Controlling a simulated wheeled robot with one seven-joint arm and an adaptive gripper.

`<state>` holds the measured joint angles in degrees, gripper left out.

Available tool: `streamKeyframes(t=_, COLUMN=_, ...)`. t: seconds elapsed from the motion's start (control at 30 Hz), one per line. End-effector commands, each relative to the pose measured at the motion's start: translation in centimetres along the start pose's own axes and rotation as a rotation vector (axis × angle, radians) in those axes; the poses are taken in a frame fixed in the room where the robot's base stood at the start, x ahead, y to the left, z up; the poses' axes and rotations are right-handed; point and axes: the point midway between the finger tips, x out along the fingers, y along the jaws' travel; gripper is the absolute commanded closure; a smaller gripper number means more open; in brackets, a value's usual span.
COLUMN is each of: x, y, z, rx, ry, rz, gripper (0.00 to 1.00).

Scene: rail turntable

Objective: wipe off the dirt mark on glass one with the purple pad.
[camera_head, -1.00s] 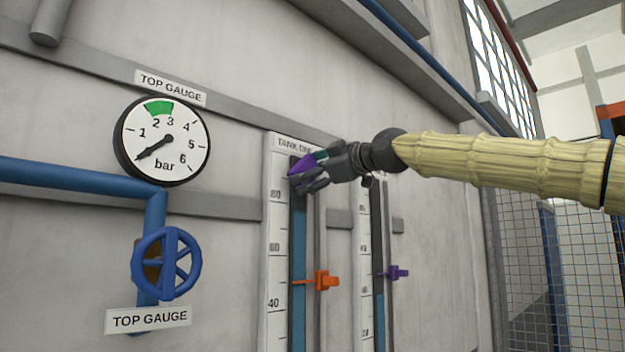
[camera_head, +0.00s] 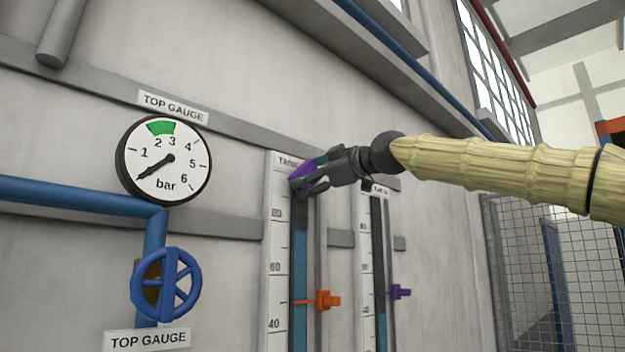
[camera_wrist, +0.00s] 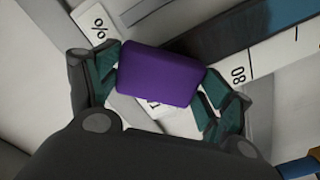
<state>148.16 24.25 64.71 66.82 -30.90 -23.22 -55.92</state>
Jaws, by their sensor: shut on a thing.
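My gripper (camera_head: 308,184) is at the upper part of the left gauge glass (camera_head: 300,245), the one under the partly covered "TANK" label. It is shut on the purple pad (camera_head: 303,172). In the wrist view the pad (camera_wrist: 160,76) sits between the two teal-lined fingers. The scale and blue glass (camera_wrist: 288,18) run past it at upper right. The pad is close to the glass top; I cannot tell if it touches. I see no dirt mark; the pad and fingers may hide it.
A second gauge glass (camera_head: 378,250) with a purple pointer (camera_head: 400,292) stands to the right. An orange pointer (camera_head: 325,300) sticks out from the left glass lower down. A round dial (camera_head: 164,160) and blue handwheel (camera_head: 166,284) are at left.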

Motion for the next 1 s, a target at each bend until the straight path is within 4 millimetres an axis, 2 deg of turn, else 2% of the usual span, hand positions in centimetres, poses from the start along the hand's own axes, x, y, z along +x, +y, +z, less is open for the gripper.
streamKeyframes(t=0.17, x=-0.6, y=0.0, z=0.1, rx=0.000, ry=0.000, rz=0.001, gripper=0.39)
streamKeyframes(t=0.83, x=-5.5, y=-0.1, z=0.1, rx=0.000, ry=0.000, rz=0.001, gripper=0.39)
streamKeyframes(t=1.0, x=-6.0, y=0.0, z=0.0, rx=0.001, ry=0.000, rz=0.000, gripper=0.39)
